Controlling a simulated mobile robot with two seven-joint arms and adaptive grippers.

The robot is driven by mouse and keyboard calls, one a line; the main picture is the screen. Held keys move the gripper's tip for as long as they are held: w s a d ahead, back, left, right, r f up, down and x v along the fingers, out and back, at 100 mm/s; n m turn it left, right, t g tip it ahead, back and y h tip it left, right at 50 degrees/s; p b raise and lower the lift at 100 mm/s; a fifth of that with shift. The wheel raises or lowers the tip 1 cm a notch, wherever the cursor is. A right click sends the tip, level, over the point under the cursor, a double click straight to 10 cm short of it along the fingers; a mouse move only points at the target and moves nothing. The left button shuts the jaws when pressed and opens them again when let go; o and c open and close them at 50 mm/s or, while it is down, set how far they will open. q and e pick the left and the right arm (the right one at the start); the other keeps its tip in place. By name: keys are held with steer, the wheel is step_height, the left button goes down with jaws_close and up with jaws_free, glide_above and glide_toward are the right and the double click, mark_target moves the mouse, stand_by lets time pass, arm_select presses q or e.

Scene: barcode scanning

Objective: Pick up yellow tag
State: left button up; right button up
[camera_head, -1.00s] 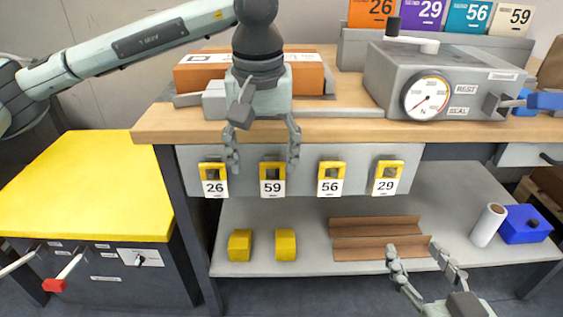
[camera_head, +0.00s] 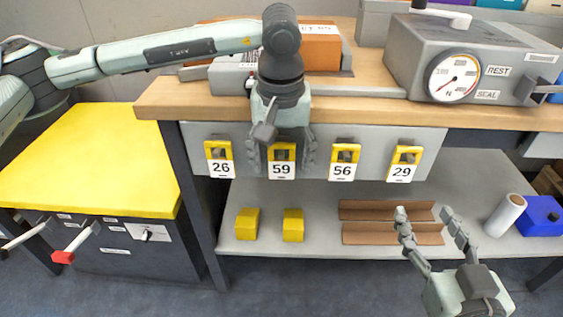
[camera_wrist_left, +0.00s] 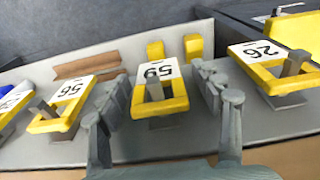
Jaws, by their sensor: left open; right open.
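Several yellow tags with white number labels hang on hooks in a row on the grey panel under the bench top. They are tag 26 (camera_head: 219,158), tag 59 (camera_head: 282,169), tag 56 (camera_head: 343,160) and tag 29 (camera_head: 403,164). My left gripper (camera_head: 281,160) is open in front of tag 59, with one finger on each side of it. In the left wrist view, tag 59 (camera_wrist_left: 157,97) lies between the open fingers of my left gripper (camera_wrist_left: 160,95); contact cannot be told. My right gripper (camera_head: 430,220) is open and empty in front of the lower shelf.
Two yellow blocks (camera_head: 247,224) and a brown angled holder (camera_head: 390,233) sit on the lower shelf (camera_head: 320,247). A white roll (camera_head: 505,215) and a blue box (camera_head: 541,215) are at right. A grey gauge machine (camera_head: 470,55) stands on the bench. A yellow-topped cabinet (camera_head: 90,160) is at left.

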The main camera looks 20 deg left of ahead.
arm_select(q)
steer(key=c, duration=1)
steer(key=shift+r, duration=0.15)
